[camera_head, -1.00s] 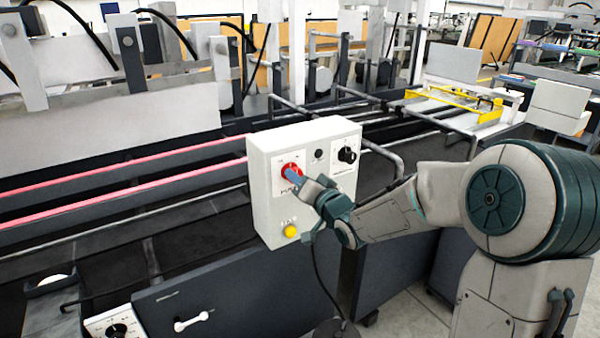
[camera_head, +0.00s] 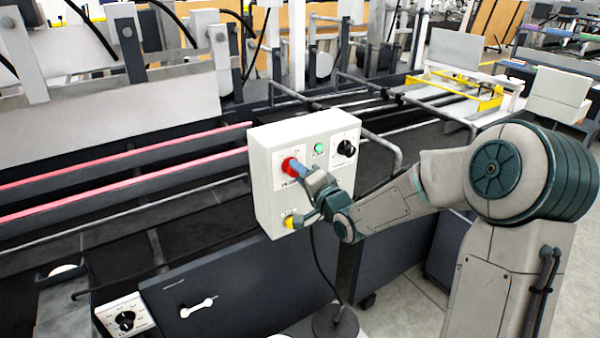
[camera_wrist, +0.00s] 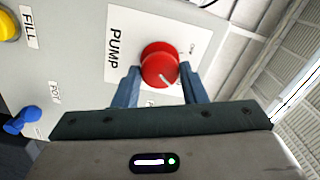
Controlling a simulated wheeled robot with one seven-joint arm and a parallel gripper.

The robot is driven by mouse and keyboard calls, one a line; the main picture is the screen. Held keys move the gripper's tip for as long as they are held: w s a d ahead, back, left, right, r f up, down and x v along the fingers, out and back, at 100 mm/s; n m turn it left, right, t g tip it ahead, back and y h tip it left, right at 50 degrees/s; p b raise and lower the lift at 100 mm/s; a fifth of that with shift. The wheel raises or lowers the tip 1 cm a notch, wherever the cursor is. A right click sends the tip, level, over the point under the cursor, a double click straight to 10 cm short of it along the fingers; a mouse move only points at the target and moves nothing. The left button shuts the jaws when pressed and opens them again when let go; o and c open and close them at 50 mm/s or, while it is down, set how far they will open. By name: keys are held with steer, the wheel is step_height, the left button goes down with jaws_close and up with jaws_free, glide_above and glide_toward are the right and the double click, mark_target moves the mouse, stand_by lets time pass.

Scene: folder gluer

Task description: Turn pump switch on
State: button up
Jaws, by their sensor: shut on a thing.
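The pump switch is a red round knob (camera_wrist: 160,66) with a white pointer line, on a white plate labelled PUMP, seen in the wrist view. It also shows as a red knob (camera_head: 289,166) on the upper left of the white control box in the head view. My gripper (camera_wrist: 160,88) has its two blue fingers on either side of the red knob and is shut on it. In the head view my gripper (camera_head: 299,170) reaches the knob from the right. A small round lamp (camera_head: 319,149) right of the knob is lit green.
The white control box (camera_head: 262,200) stands on a pole in front of the folder gluer. It carries a black knob (camera_head: 346,148) at upper right and a yellow FILL button (camera_wrist: 8,26). A blue knob (camera_wrist: 22,121) also shows. Another black dial (camera_head: 124,320) is low on the machine.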

stand_by(0.3)
steer(key=o, duration=1)
steer(key=b+v, duration=0.1)
steer(key=v, duration=1.2)
steer(key=shift+s+d, duration=0.25)
steer(key=shift+s, duration=0.1)
